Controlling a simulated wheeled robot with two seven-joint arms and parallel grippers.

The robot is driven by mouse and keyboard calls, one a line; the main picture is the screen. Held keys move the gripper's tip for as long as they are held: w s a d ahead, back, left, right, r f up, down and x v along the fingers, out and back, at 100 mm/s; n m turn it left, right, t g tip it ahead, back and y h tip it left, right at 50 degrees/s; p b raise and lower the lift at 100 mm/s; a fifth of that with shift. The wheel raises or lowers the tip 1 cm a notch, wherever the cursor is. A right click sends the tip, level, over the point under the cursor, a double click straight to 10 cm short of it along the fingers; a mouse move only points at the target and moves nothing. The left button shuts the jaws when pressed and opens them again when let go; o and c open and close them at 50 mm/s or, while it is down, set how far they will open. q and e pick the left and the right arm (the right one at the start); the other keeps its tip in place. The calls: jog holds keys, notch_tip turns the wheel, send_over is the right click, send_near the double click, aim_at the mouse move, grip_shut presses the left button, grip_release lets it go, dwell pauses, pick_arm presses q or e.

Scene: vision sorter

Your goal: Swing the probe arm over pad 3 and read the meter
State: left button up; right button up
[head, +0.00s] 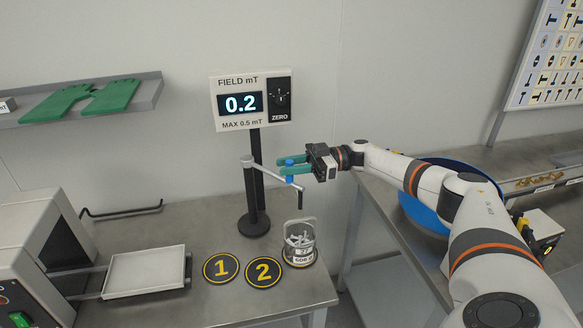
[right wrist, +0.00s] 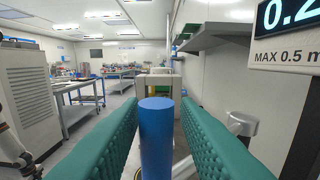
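The field meter (head: 241,103) on a black stand reads 0.2 and is marked MAX 0.5 mT. The pale probe arm (head: 265,170) reaches right from the stand, with a blue handle (head: 290,176) near its outer end. My right gripper (head: 283,166) has its green fingers on either side of this handle. In the right wrist view the blue handle (right wrist: 157,138) stands upright between the fingers, with a narrow gap showing at right. Pads 1 (head: 221,268) and 2 (head: 263,272) lie on the bench. A third pad's number is hidden under a handled container (head: 299,243). My left gripper is out of view.
A white tray (head: 145,271) extends from a grey machine (head: 38,250) at left. A wall shelf (head: 150,93) holds green pieces. A second bench with a blue round bin (head: 418,213) stands at right, beyond a gap. The bench's front right is clear.

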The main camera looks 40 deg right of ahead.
jog(key=shift+o, duration=0.6)
jog(key=shift+w+a+f, duration=0.1)
jog(key=shift+w+a, duration=0.05)
jog(key=shift+a, duration=0.05)
jog(key=shift+s+d+f, duration=0.1)
jog(key=shift+s+d, duration=0.15)
jog(key=shift+d, duration=0.2)
jog(key=b+v, duration=0.4)
jog(key=v, duration=0.7)
jog(key=shift+b, duration=0.35)
jog(key=shift+d, duration=0.1)
